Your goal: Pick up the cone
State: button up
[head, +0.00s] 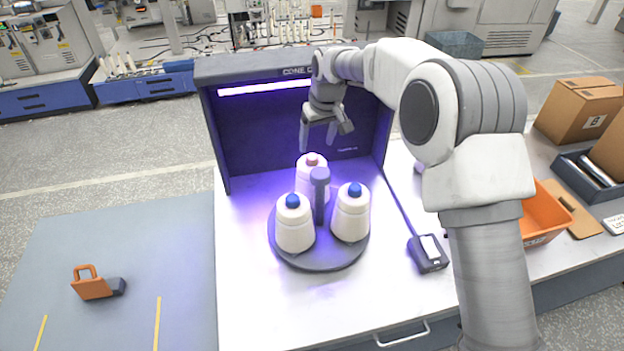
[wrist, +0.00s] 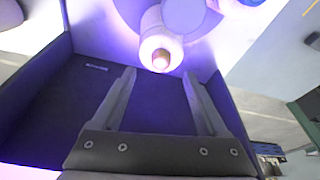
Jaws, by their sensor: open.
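Three white yarn cones stand upright on a round dark tray (head: 320,262) with a grey centre post (head: 319,190). The back cone (head: 308,182) has a pink tip and is partly hidden by the post and the cones in front. The front left cone (head: 295,226) and the right cone (head: 351,217) have blue tips. My gripper (head: 318,142) is open and empty, above and slightly behind the back cone. In the wrist view my open fingers (wrist: 160,74) point toward the pink-tipped cone (wrist: 159,38), whose tip shows close to the space between the fingertips. I see no contact.
A dark lit booth (head: 243,130) walls the back and sides of the tray. A small dark device (head: 428,253) lies right of it, its cable running back. An orange bin (head: 545,213) stands farther right, beyond my arm. The white table front is clear.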

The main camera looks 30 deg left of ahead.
aim_at(312, 156)
jog(key=shift+a+p+x, duration=0.2)
jog(key=shift+p+x, duration=0.6)
jog(key=shift+x, duration=2.05)
jog(key=shift+w, duration=0.1)
grip_shut()
jog(key=shift+r, duration=0.15)
